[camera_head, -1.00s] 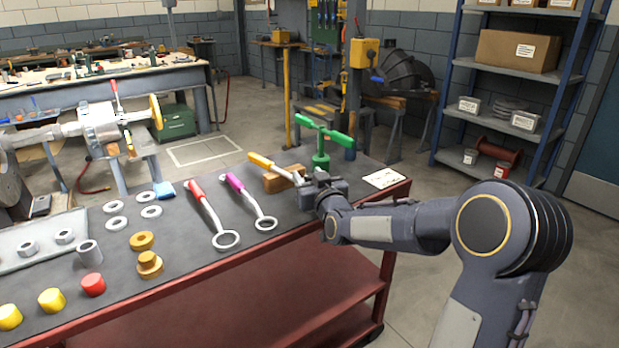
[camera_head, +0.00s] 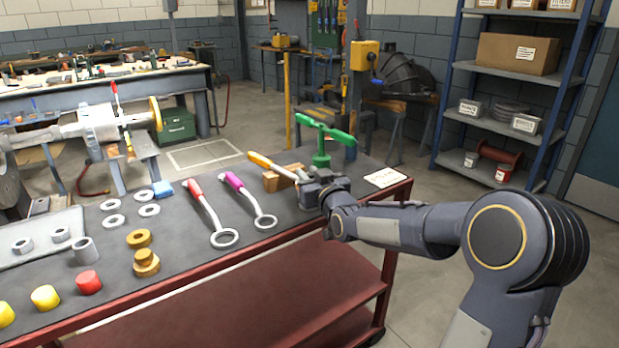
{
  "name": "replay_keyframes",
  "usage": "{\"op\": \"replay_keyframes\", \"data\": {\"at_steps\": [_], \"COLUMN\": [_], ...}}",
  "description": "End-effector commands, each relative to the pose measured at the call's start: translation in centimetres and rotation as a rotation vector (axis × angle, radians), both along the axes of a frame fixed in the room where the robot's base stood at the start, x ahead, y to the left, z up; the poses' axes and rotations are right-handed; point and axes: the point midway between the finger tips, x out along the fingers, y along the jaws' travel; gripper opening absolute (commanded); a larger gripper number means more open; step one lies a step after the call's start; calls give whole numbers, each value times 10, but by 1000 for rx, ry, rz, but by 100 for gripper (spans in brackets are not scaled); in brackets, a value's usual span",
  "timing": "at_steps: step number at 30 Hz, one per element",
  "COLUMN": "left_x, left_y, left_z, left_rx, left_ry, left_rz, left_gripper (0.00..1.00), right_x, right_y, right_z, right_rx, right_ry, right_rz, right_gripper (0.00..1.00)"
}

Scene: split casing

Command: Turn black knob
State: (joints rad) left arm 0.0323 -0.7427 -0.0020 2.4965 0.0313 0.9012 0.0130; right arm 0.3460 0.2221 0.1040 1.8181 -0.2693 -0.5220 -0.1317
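I cannot make out a black knob for certain in the head view. My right gripper (camera_head: 308,184) is over the far right part of the dark bench top (camera_head: 190,250). It is beside a wooden block (camera_head: 279,180) and at the metal end of a yellow-handled tool (camera_head: 268,163). A green T-handled part (camera_head: 321,152) stands upright just behind it. The fingers are small and dark, so I cannot tell whether they are open or touching the tool. My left gripper is not in view.
A red-handled ring wrench (camera_head: 208,210) and a magenta-handled one (camera_head: 247,198) lie left of the gripper. Washers, nuts and coloured caps (camera_head: 89,282) cover the bench's left side. A white label (camera_head: 384,177) lies at the right corner. A grey machine (camera_head: 100,125) stands behind left.

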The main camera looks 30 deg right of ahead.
Motion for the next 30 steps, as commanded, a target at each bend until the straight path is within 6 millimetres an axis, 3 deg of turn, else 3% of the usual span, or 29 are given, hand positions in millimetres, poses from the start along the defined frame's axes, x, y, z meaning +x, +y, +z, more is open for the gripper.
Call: {"op": "replay_keyframes", "data": {"at_steps": [1,5,14,30], "left_x": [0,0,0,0], "left_y": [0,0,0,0], "left_z": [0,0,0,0], "left_rx": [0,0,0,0], "left_ry": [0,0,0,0], "left_rz": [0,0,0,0], "left_gripper": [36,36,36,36], "right_x": [0,0,-2,-75], "right_y": [-1,0,0,8], "right_z": [-1,-1,0,0], "right_rx": [0,0,0,0], "right_ry": [2,1,0,0], "right_rz": [-1,-1,-1,-2], "right_gripper": [28,43,43,43]}}
